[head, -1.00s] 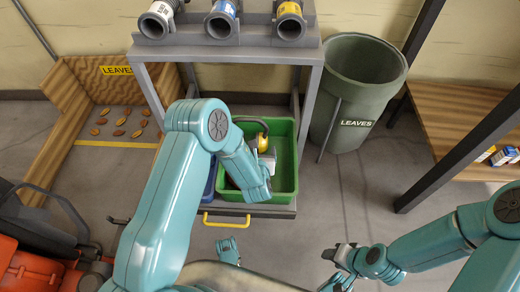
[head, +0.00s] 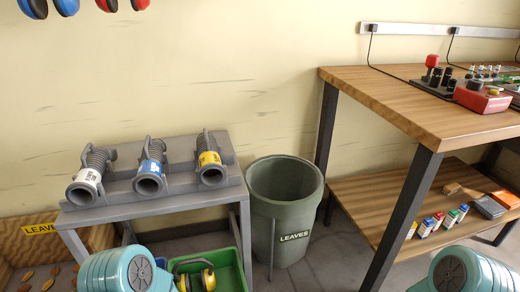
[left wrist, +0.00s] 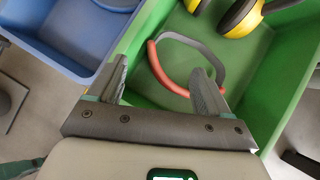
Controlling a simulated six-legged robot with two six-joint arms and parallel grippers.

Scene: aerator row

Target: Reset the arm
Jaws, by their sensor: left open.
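My left gripper (left wrist: 163,80) shows in the left wrist view. Its two dark fingers are spread apart, over the green bin (left wrist: 262,112). A curved grey band with a red-orange part (left wrist: 165,72) lies in the bin, seen beyond and between the fingers. I see nothing clamped by the fingers. In the head view only a teal joint of my left arm (head: 138,271) shows at the bottom left; its gripper is out of that picture. A teal part of my right arm (head: 455,270) shows at the bottom right; the right gripper is out of view.
Yellow earmuffs (left wrist: 240,17) lie in the green bin, beside a blue bin (left wrist: 58,32). A grey stand (head: 150,208) holds three hose couplings. A LEAVES barrel (head: 285,220) stands right of it. A wooden workbench (head: 430,110) with a lower shelf (head: 400,222) fills the right.

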